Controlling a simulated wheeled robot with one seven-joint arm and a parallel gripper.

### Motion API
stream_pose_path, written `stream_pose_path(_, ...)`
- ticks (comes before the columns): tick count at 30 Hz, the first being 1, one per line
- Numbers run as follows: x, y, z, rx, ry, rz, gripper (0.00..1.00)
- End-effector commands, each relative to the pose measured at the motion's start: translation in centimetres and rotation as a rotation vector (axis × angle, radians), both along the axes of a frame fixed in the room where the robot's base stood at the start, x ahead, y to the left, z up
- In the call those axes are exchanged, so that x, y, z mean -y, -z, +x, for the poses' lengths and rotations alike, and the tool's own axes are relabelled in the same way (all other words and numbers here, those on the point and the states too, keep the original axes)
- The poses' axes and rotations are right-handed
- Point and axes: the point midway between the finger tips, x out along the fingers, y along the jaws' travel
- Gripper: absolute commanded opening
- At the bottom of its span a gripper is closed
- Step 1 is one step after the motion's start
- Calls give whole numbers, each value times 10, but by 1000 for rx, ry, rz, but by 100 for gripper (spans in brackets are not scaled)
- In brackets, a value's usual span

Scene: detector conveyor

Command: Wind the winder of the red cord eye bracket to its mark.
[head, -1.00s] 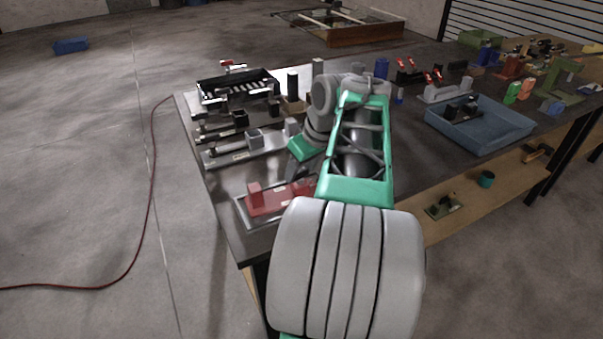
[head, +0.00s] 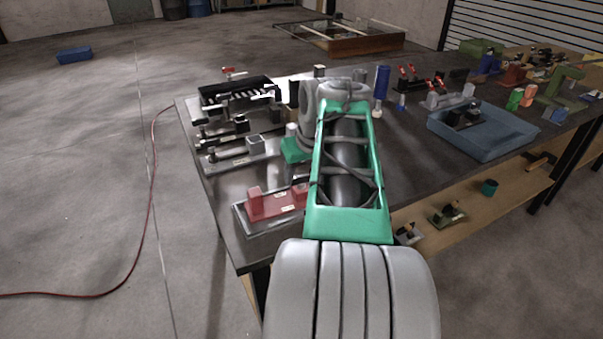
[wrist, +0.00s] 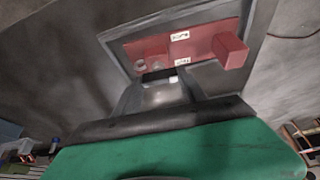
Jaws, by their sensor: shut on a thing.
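The red cord eye bracket (head: 278,206) lies on a grey plate near the table's front left corner, partly behind my arm. The wrist view shows its red base (wrist: 152,51), a raised red block (wrist: 231,50) at its right end and two white labels with black marks. A small ring (wrist: 140,66) shows at the base's left. My gripper (wrist: 168,84) reaches to the bracket's near edge and is shut on a pale, dark-topped part between its fingers, which I take for the winder (wrist: 165,95). The fingers hide much of it, and its angle to the mark cannot be told.
Grey fixtures (head: 240,152) and a black slotted tray (head: 238,92) stand behind the bracket on the left. A blue tray (head: 480,135) lies to the right, and a blue cylinder (head: 382,83) stands behind my arm. The tabletop between arm and blue tray is mostly clear.

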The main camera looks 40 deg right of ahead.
Motion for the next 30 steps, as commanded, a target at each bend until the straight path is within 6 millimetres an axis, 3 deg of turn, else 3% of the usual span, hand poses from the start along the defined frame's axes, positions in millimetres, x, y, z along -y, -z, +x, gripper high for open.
stream_pose_path(1, 0, 0, 0, 0, 0, 0, 8)
stream_pose_path(2, 0, 0, 0, 0, 0, 0, 50)
stream_pose_path(9, 0, 0, 0, 0, -1, 0, 70)
stream_pose_path(19, 0, -7, -2, 1, -1, -2, 71)
stream_pose_path(30, -9, -69, -26, 0, -1, -2, 71)
